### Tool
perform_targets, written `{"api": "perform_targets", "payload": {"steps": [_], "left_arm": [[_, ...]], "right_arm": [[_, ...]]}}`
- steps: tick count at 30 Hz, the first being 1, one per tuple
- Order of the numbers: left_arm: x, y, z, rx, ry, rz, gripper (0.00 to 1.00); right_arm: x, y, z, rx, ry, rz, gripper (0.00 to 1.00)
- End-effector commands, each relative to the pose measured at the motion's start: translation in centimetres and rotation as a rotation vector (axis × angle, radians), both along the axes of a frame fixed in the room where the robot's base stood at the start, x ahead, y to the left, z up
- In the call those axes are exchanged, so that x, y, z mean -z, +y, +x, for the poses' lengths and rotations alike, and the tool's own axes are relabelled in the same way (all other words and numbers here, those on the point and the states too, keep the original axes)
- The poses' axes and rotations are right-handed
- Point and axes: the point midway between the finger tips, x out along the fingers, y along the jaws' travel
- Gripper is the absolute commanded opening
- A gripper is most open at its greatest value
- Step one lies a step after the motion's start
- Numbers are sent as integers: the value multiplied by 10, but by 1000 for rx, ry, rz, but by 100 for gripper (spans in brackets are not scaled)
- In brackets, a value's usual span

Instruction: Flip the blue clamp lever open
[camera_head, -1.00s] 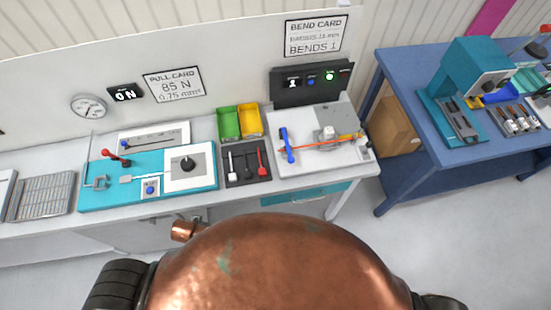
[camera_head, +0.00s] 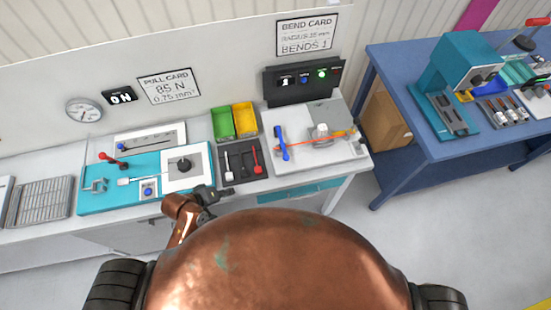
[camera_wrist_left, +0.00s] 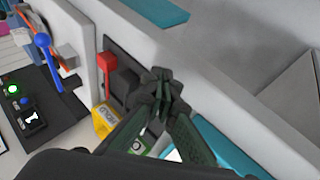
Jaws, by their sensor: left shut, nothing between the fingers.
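The blue clamp lever (camera_head: 281,143) sits on the left part of the white bend station (camera_head: 292,163), at the left end of an orange cable (camera_head: 315,140). In the left wrist view the lever (camera_wrist_left: 43,48) is at the upper left, with its round knob showing. My left gripper (camera_head: 226,191) is shut and empty near the bench's front edge, below the dark tool tray and left of the lever. In the left wrist view its dark fingers (camera_wrist_left: 163,88) meet near the middle, clear of the lever. My right gripper is not in view.
A dark tray (camera_head: 233,180) with red, black and white-handled tools lies between the gripper and the bend station. Green (camera_head: 222,124) and yellow (camera_head: 245,119) bins stand behind it. The teal pull tester (camera_head: 100,200) is at left. A blue table (camera_head: 405,100) stands at right.

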Motion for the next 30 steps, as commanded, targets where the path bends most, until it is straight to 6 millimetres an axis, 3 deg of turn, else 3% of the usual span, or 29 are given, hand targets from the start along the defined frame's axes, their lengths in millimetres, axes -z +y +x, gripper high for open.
{"api": "perform_targets", "payload": {"steps": [6,10,18,30], "left_arm": [[-30,-71,52,-212,174,-524,0],[-45,-93,75,-359,350,-798,0],[-60,-103,96,-517,551,-1045,0],[-60,-106,98,-524,559,-1054,0]], "right_arm": [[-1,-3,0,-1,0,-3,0],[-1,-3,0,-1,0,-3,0],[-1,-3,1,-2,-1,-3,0],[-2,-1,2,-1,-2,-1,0]]}}
